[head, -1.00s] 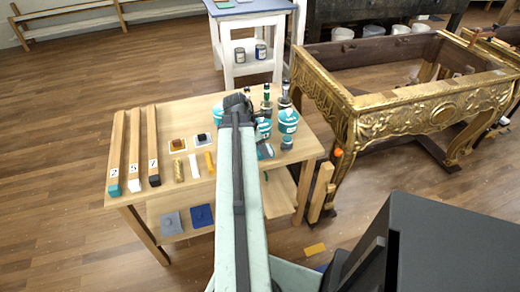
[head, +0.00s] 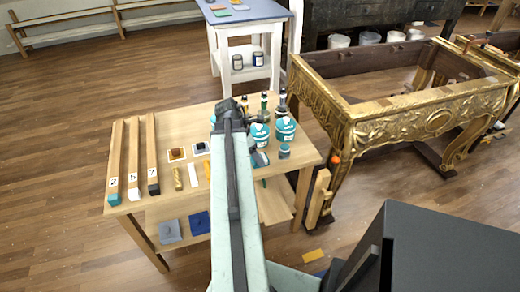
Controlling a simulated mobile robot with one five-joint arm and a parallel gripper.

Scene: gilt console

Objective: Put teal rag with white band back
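My arm reaches forward over the wooden table (head: 185,118), and my gripper (head: 236,110) is above its back right part. The fingers are too small and dark to show whether they are open or hold anything. I cannot make out a teal rag with a white band for certain. Small folded cloths, one of them green (head: 221,14), lie on the far blue-topped table (head: 270,8). A grey-blue cloth (head: 170,232) and a dark blue cloth (head: 200,223) lie on the wooden table's lower shelf.
Teal tins with white labels (head: 286,129) and dark bottles (head: 264,104) stand close right of my gripper. Three wooden bars (head: 133,160) lie at the left. A gilt console frame (head: 400,110) stands at the right. The floor at left is clear.

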